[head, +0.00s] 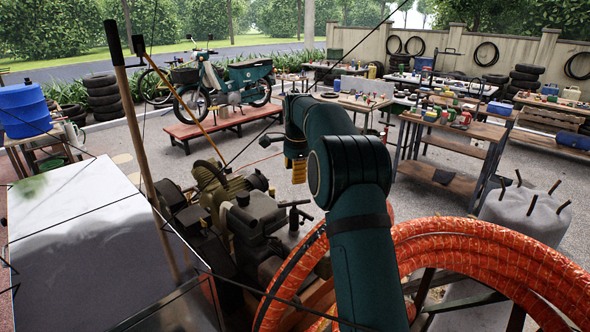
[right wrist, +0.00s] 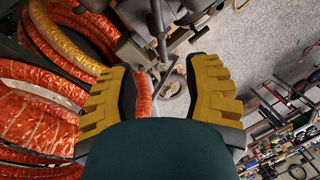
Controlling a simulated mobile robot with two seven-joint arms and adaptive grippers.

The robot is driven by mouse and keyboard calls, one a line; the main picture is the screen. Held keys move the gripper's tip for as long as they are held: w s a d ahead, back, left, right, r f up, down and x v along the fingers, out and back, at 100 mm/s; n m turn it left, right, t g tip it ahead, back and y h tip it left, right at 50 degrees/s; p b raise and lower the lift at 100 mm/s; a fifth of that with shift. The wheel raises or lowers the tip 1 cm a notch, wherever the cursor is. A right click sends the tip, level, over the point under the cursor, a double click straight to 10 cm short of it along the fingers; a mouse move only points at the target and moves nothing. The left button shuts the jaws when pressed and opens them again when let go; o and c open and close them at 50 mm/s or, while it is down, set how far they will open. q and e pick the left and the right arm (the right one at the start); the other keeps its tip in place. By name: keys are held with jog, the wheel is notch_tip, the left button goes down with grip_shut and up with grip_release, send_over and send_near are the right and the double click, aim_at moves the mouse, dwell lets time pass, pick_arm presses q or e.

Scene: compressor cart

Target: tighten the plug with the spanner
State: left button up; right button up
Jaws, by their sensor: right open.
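My right gripper (head: 298,170) hangs at the end of my teal arm, above and beside the compressor (head: 250,213) in the head view. In the right wrist view the right gripper (right wrist: 160,88) has its yellow-padded fingers spread wide, with nothing held between them. Dark metal parts of the machine show beyond the fingertips, with a thin rod in the gap; I cannot tell whether they touch. A dark fitting with a crossbar (head: 293,212) stands on the compressor's right side. I cannot make out the plug or the spanner. My left gripper is not in view.
Thick orange hose coils (head: 480,255) lie close to the right of my arm and crowd the wrist view's left side. A wooden pole (head: 150,170) rises beside a pale panel (head: 85,225) at left. Open paving lies behind the compressor.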

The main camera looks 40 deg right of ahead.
aim_at(292, 203)
jog(key=f, duration=0.4)
jog(key=w+f, duration=0.1)
jog(key=f, duration=0.3)
jog(key=w+d+f, duration=0.1)
jog(key=f, duration=0.4)
jog(key=shift+w, duration=0.2)
jog(key=shift+o, duration=0.2)
grip_shut()
jog(key=shift+r+m, duration=0.1)
jog(key=shift+m, duration=0.3)
jog(key=shift+m+h+p, duration=0.3)
jog(key=shift+m+p, duration=0.45)
jog(key=shift+m, duration=0.25)
